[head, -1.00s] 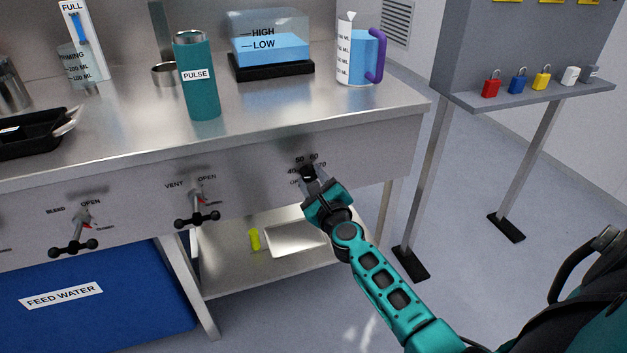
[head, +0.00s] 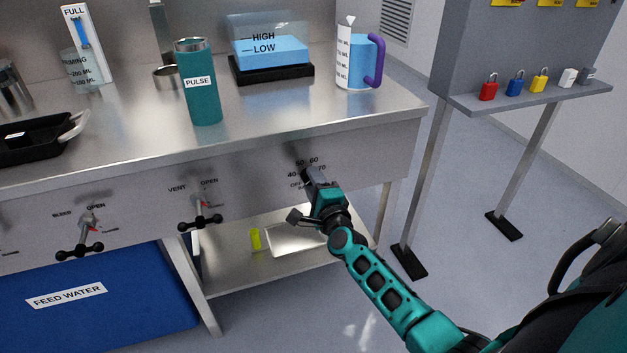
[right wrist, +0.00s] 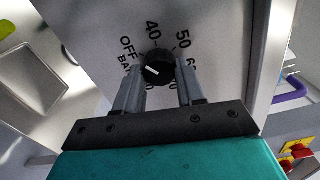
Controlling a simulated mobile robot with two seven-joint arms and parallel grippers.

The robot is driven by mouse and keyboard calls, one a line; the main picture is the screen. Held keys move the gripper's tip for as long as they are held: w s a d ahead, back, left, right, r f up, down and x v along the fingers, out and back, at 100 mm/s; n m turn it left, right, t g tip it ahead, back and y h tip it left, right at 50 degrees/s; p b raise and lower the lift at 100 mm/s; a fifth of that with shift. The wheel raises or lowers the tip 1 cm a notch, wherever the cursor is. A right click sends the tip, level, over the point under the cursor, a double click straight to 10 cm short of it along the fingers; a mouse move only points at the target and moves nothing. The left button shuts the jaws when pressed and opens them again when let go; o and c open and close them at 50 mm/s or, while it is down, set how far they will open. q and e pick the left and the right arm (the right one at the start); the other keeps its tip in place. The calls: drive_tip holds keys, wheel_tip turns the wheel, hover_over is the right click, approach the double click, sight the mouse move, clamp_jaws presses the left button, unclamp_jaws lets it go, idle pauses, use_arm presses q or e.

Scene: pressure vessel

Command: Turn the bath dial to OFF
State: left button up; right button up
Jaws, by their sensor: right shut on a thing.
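The bath dial (right wrist: 158,67) is a round black knob with a white mark, on the steel front panel (right wrist: 95,25). In the right wrist view the mark is on the knob's left side, toward the OFF and BATH lettering; I cannot tell if it lines up exactly with OFF. The numbers 40, 50 and 60 run around the knob's top and right. My right gripper (head: 311,178) is shut on the dial, one finger on each side; its fingers also show in the right wrist view (right wrist: 159,85). In the head view the gripper mostly hides the dial. My left gripper is not in view.
The VENT valve handle (head: 200,221) and BLEED valve handle (head: 79,250) stick out to the left on the same panel. A lower shelf (head: 225,268) with a tray (head: 295,239) lies beneath. A grey padlock stand (head: 530,100) is at the right.

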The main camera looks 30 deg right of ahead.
drive_tip(key=shift+n, duration=1)
drive_tip(key=o, duration=1)
drive_tip(key=shift+o, duration=0.2)
drive_tip(key=shift+p, duration=0.3)
drive_tip(key=p+v, duration=0.2)
drive_tip(key=v, duration=1.1)
drive_tip(key=shift+w, duration=0.1)
